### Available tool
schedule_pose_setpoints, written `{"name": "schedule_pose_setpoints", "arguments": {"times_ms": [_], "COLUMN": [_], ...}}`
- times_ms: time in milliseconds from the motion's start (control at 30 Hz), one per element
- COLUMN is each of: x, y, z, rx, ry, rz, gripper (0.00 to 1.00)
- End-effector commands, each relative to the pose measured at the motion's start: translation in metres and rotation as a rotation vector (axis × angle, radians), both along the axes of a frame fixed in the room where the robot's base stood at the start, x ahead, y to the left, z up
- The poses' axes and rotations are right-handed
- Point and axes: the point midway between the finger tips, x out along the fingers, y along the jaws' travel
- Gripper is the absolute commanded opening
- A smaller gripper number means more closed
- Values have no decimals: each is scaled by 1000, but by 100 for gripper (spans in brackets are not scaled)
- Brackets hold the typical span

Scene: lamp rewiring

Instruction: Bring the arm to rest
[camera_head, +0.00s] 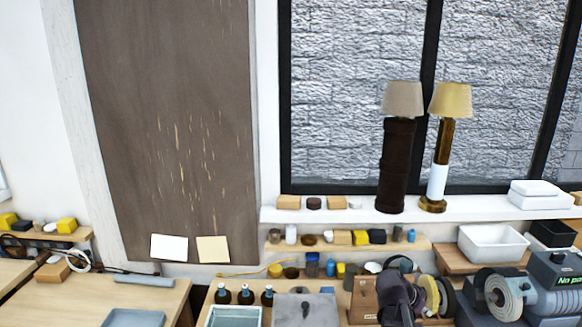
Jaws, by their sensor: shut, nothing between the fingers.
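My gripper and arm are not clearly visible in the head view. Two table lamps stand on the white window sill. One lamp (397,165) has a dark brown column and a beige-grey shade. The other lamp (437,180) has a brass and white column and a yellowish shade. Both are upright, and nothing is seen touching them.
A wooden shelf (350,246) with small blocks and jars runs below the sill. The bench below holds dark bottles (245,295), a grey box (305,308), and dark machines with wheels (500,296). A blue-grey tray (133,318) lies on the left table.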

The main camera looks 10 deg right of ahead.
Motion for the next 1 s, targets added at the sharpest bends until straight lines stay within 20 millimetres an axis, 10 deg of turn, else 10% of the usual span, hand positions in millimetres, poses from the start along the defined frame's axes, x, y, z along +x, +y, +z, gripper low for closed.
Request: {"name": "schedule_pose_setpoints", "arguments": {"times_ms": [600, 1000], "x": [-7, -19], "y": [251, 303], "z": [-108, -117], "rx": [554, 656], "ry": [464, 531], "rz": [925, 1174], "gripper": [0, 0]}}
